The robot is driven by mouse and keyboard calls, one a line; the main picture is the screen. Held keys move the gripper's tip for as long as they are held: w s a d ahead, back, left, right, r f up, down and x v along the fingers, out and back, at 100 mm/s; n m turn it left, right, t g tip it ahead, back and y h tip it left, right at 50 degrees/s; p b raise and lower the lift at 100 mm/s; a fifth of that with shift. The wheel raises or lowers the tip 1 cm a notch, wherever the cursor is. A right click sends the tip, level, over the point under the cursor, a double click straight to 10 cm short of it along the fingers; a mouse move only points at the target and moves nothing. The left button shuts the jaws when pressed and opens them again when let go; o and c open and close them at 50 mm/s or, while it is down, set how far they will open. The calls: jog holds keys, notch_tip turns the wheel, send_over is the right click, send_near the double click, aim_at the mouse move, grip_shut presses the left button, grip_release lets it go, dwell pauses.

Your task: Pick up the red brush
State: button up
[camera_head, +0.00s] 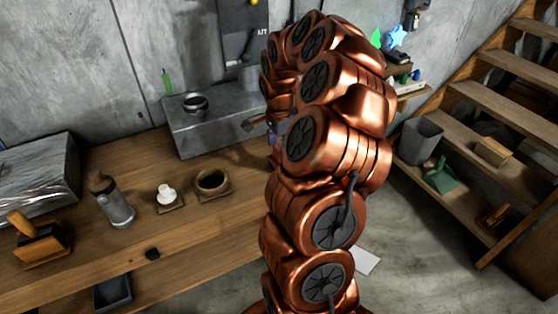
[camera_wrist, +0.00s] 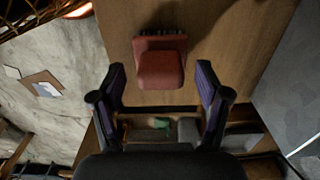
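The red brush (camera_wrist: 161,66) lies on the wooden tabletop in the wrist view, with a row of dark bristles along its upper edge. I cannot make it out in the head view, where my copper arm covers part of the table. My gripper (camera_wrist: 160,78) is open, with its two dark, purple-padded fingers spread wide. In the picture the brush's lower, rounded end is between the fingertips, with clear space on both sides. I see no contact, and the remaining distance to the brush is hard to tell.
A grey metal box (camera_head: 211,132) with a small bowl (camera_head: 195,104) stands at the table's back. A bottle (camera_head: 114,204), a white item (camera_head: 167,194), a round brown pot (camera_head: 212,182) and a wooden-handled block (camera_head: 38,243) are on the left. Wooden stairs (camera_head: 512,125) stand at right.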

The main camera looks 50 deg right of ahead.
grip_shut()
dwell(0.4)
jog(key=shift+r+b, duration=0.75)
jog(key=shift+r, duration=0.8)
jog(key=shift+s+a+r, duration=0.1)
jog(key=shift+r, duration=0.1)
jog(key=s+a+r+b, duration=0.1)
jog(key=s+a+b, duration=0.3)
jog(key=s+a, duration=0.7)
jog(key=shift+a+r, duration=0.2)
jog(key=shift+r, duration=0.05)
